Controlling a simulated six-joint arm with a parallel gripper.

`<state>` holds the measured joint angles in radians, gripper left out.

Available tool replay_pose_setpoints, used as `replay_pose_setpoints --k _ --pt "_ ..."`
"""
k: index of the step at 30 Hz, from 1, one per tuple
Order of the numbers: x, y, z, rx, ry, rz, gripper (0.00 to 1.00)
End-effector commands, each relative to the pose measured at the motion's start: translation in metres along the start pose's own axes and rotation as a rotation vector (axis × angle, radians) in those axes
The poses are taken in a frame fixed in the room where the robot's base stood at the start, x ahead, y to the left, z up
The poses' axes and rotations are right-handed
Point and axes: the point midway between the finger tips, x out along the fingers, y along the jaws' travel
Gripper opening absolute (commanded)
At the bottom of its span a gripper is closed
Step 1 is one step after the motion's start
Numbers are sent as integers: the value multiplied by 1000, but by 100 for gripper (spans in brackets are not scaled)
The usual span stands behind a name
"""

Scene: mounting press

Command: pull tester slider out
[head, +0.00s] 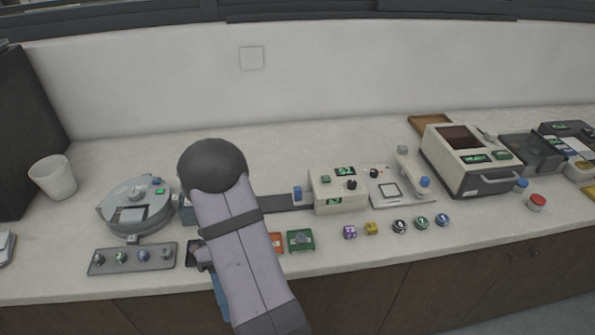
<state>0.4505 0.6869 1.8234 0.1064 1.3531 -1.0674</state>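A beige box with green displays (338,190), which looks like the tester, stands on the counter right of my arm. A dark flat strip (288,202) runs out from its left side toward my arm, with a blue knob (297,193) upright beside the box. I cannot tell for sure whether this strip and knob are the slider. My arm crosses in front of the strip's left part and hides it.
Left of my arm are a round grey device (136,206), a rack of several knobs (132,259) and a white cup (53,177). Small cubes and round pieces lie before the box. A larger beige machine (468,160) stands right. A green tile (300,240) lies beside my arm.

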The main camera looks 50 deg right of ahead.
Motion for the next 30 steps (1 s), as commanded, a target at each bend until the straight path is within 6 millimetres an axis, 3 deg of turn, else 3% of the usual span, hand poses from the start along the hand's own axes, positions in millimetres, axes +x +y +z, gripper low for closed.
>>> replay_pose_setpoints --k 1,5,8,9,12,15,18,24,30 --pt "-30 1 13 -13 11 -3 36" --pt "-73 23 38 -67 31 -1 36" --pt "-103 71 59 -97 21 115 36" --pt "-116 96 67 -99 5 196 36" --pt "-158 146 91 -100 -40 382 36" --pt "-199 182 116 -94 -88 534 36" --pt "-231 204 135 -87 -128 641 36" --pt "-259 219 152 -80 -165 726 36" --pt "-256 222 153 -80 -166 727 36"
